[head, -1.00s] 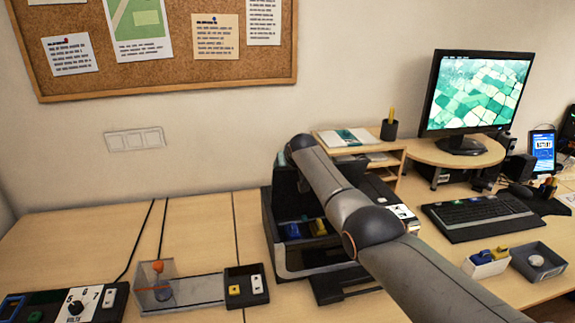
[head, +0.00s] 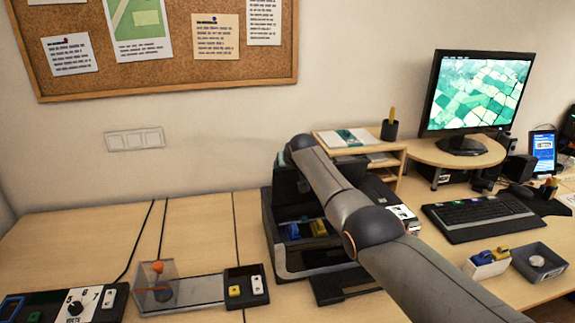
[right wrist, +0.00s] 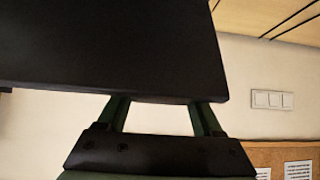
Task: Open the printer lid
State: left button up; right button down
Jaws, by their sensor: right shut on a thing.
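The printer (head: 300,268) stands on the desk in the middle of the head view, a black box with a grey front. Its dark lid (head: 288,200) stands raised at the back, and the inside shows a blue cartridge (head: 292,232) and a yellow cartridge (head: 319,228). In the right wrist view the lid (right wrist: 110,50) is a large dark panel. My right gripper (right wrist: 160,112) is at the panel's edge with its fingers set apart, shut on the lid. In the head view my right arm hides part of the printer, and the fingertips are hidden. My left gripper is out of view.
A clear box with an orange-topped part (head: 158,280) and a small switch panel (head: 246,288) are left of the printer. A wooden shelf (head: 392,170), a keyboard (head: 480,215) and a monitor (head: 475,95) are to its right. The wall is close behind.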

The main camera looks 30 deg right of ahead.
jog(key=shift+s+a+f, duration=0.15)
jog(key=shift+s+f, duration=0.05)
jog(key=shift+f, duration=0.7)
jog(key=shift+c, duration=2.2)
grip_release()
jog(key=shift+o, duration=0.7)
jog(key=shift+w+f, duration=0.2)
jog(key=shift+o, duration=0.8)
jog(key=shift+w, duration=0.1)
jog(key=shift+o, duration=0.5)
jog(key=shift+r, duration=0.4)
